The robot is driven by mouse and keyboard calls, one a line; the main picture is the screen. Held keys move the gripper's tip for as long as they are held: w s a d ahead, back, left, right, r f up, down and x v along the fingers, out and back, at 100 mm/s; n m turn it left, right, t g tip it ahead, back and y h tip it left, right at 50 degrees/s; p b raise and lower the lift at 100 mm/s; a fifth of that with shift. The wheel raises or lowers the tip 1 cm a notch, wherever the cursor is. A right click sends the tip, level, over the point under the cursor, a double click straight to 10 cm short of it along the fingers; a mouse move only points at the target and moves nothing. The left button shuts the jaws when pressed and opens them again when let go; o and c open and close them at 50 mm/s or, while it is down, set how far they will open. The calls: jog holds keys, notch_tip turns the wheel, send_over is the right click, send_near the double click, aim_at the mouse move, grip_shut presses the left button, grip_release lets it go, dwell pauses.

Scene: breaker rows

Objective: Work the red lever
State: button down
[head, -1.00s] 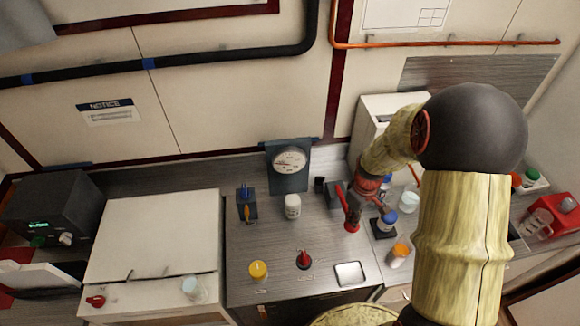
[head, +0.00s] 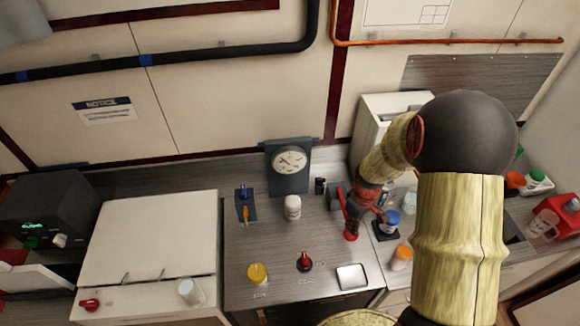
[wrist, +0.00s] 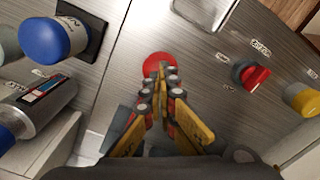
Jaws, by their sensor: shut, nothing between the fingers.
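In the wrist view my gripper (wrist: 163,76) is shut with nothing between the fingers. Its tips overlap the edge of the red part; I cannot tell whether they touch.
A red knob (head: 305,261) and a yellow knob (head: 258,274) sit to the left. A blue-topped object (head: 389,219) stands close on the right.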

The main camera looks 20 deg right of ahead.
jog(key=shift+f, duration=0.4)
jog(key=shift+r, duration=0.15)
notch_tip(320, 180, up, 8)
jog(key=p, duration=0.5)
jog(key=shift+r+p, duration=0.15)
jog(key=shift+p, duration=0.2)
dwell(0.6)
jog(key=shift+f+b, duration=1.85)
jog(key=shift+f, duration=0.9)
jog(key=shift+r+p, duration=1.9)
jog(key=shift+r, duration=0.85)
jog(key=shift+r, duration=0.15)
